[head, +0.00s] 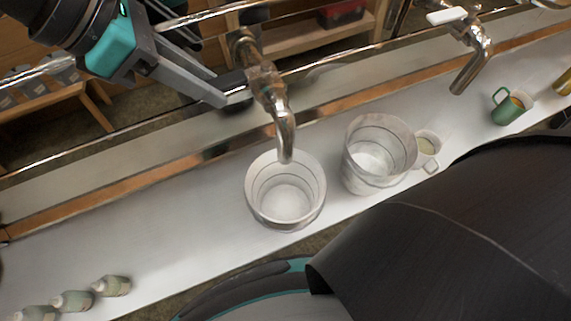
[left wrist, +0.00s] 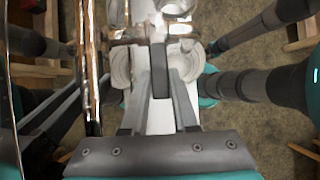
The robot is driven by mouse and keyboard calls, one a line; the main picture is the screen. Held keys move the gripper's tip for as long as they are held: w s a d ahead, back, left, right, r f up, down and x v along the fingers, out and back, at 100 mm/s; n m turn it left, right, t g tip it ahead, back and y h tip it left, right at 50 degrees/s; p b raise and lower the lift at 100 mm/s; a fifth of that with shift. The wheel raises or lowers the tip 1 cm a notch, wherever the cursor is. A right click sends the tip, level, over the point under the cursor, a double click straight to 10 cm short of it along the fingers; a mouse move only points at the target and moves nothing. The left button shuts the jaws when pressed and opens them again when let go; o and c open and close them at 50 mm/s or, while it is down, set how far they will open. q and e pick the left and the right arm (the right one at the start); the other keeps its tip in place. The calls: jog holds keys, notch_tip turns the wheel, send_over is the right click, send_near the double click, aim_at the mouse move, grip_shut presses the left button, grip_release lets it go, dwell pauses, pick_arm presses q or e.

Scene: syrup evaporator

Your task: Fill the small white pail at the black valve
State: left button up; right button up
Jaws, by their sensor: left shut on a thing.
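A white pail (head: 287,218) stands upright on the counter under the spout of the left metal tap (head: 284,125). Its pale inside shows no clear liquid, and I see no stream from the spout. A second white pail (head: 370,178) of similar size stands just right of it. My left gripper (head: 228,92) is beside the tap, shut on the black valve handle (head: 237,84), mostly hidden by the fingers. In the left wrist view the dark handle (left wrist: 158,72) sits between the fingers. My right gripper is not in view.
A white mug (head: 428,148) stands beside the second pail. A green mug (head: 508,111) is farther right. A second tap with a white handle (head: 447,16) is at upper right. Several small bottles (head: 112,286) stand at lower left.

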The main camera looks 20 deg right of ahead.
pick_arm(q)
grip_shut()
jog(key=shift+s+d+n+t+b, duration=0.15)
jog(key=shift+s+n+t+b, duration=0.55)
jog(key=shift+s+n+b, duration=0.5)
jog(key=shift+w, duration=0.2)
